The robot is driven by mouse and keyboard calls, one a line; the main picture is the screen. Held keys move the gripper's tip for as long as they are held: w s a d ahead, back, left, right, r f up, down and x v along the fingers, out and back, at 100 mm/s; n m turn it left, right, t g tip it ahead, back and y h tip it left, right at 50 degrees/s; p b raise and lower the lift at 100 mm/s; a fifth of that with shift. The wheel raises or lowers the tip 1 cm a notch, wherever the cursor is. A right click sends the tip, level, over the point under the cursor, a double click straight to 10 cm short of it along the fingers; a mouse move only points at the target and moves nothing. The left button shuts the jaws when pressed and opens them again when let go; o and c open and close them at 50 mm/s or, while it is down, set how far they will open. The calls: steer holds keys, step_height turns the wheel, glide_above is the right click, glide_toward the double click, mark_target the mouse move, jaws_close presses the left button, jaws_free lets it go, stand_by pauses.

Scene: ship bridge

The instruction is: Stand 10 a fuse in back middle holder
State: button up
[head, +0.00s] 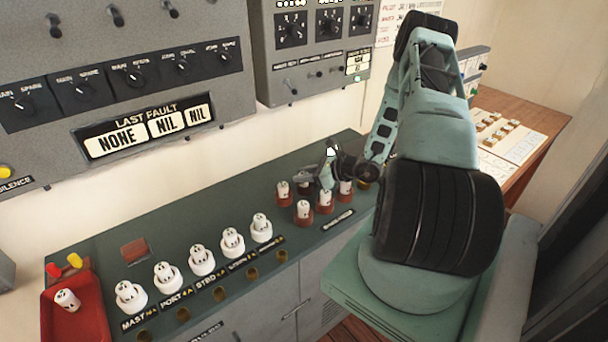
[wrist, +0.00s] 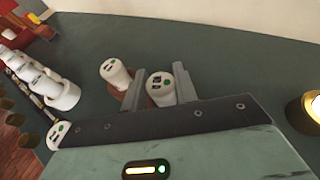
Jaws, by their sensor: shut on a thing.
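My gripper (wrist: 160,86) is shut on a white fuse (wrist: 160,92), which stands roughly upright between the two fingers. In the head view my gripper (head: 317,176) is over the back row of the brown holders, near its middle. I cannot tell whether the held fuse's lower end is in the back middle holder, as the fingers and palm hide it. A white fuse (head: 283,188) stands in the back left holder (head: 283,199), and it also shows left of the fingers in the wrist view (wrist: 115,73). Several front holders have fuses, such as this one (head: 304,209).
A row of white fuses in white holders (head: 202,262) runs along the green counter (head: 95,255) on the left. A red tray (head: 85,312) with a loose white fuse (head: 67,299) is at far left. A brass ring (wrist: 312,108) is right of my gripper. The wall panels rise behind.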

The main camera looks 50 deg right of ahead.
steer(key=o, duration=1)
steer(key=shift+f, duration=0.1)
